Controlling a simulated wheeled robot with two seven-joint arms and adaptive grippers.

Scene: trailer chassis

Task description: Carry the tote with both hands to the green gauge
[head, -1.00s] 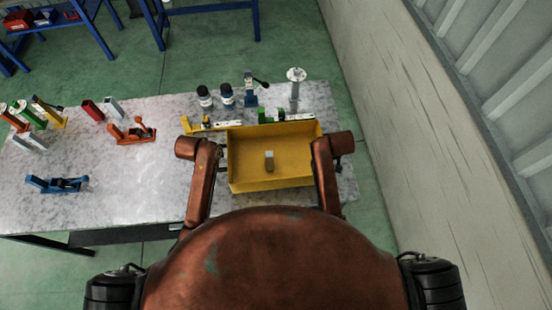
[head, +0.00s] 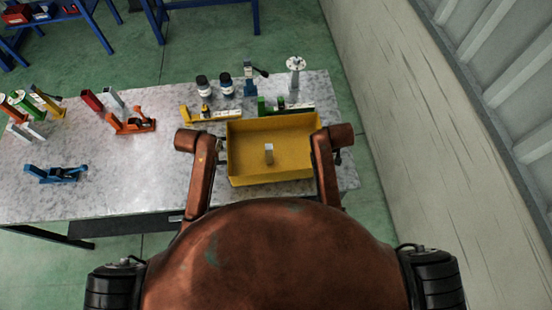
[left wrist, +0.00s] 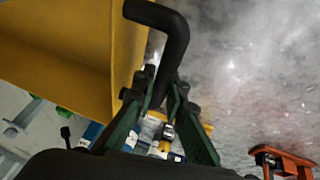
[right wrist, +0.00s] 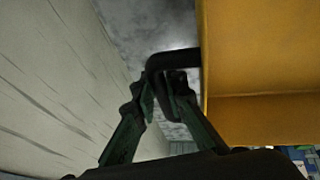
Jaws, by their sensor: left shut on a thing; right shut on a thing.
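The yellow tote (head: 245,150) is in front of my body in the head view, above or at the near right part of the table; its height over the top is unclear. A small pale block (head: 269,153) is inside it. My left gripper (left wrist: 165,85) is shut on the tote's black handle at its left side. My right gripper (right wrist: 168,88) is shut on the other black handle at its right side. In the head view my arms partly hide both handles. The green gauge (head: 284,108) lies just behind the tote's far wall.
A yellow gauge (head: 209,115) lies left of the green one. Two dark bottles (head: 225,84), a blue clamp (head: 250,82) and a silver post (head: 295,75) stand behind. Orange (head: 132,124) and blue (head: 57,174) gauges are farther left. A wall (head: 370,100) runs along the right.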

